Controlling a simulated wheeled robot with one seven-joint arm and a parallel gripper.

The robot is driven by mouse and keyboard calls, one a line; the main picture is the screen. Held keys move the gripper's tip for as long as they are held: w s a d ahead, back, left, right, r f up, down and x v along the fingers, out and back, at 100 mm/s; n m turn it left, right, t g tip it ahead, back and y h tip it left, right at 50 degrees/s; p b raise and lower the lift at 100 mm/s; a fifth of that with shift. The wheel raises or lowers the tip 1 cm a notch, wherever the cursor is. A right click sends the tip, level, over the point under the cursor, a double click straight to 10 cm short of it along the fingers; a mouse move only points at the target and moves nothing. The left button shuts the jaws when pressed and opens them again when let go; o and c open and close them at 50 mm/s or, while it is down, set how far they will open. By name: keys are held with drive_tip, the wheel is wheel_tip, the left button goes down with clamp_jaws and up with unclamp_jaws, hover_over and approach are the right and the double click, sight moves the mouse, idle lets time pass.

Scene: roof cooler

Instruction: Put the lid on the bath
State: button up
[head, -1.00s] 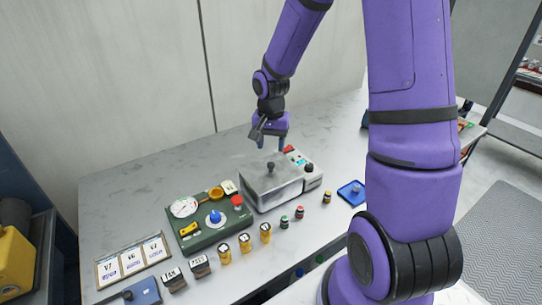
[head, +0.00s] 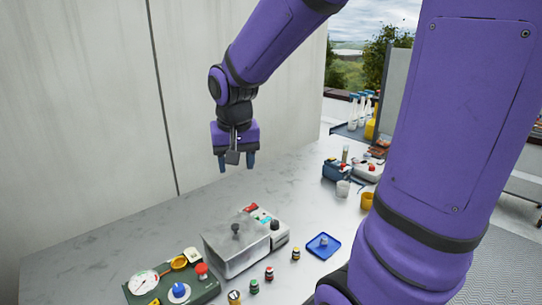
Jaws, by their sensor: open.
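The bath (head: 276,237) is a grey metal box with a control end at its right carrying a red part, a small screen and a black knob. A flat metal lid (head: 222,241) with a black knob (head: 236,229) lies over the top of its left part. I cannot tell from here whether it is fully seated. My gripper (head: 234,164) is open and empty, pointing down. It is above and behind the bath, clear of the lid.
A green panel (head: 207,288) with a gauge and blue and red knobs stands left of the bath. Small bottles (head: 269,273) line the front. A blue tray (head: 324,246) is at right. The bench behind the bath is clear.

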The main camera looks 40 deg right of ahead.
drive_tip(key=s+a+r+n+t, duration=0.1)
drive_tip(key=s+r+n, duration=0.1)
drive_tip(key=s+r, duration=0.2)
drive_tip(key=s+a+r+n+t+y, duration=0.1)
drive_tip(key=s+a+r+n+t, duration=0.1)
drive_tip(key=s, duration=0.9)
drive_tip(key=shift+s+r+n, duration=0.25)
drive_tip(key=shift+r+n, duration=0.45)
drive_tip(key=shift+r, duration=0.15)
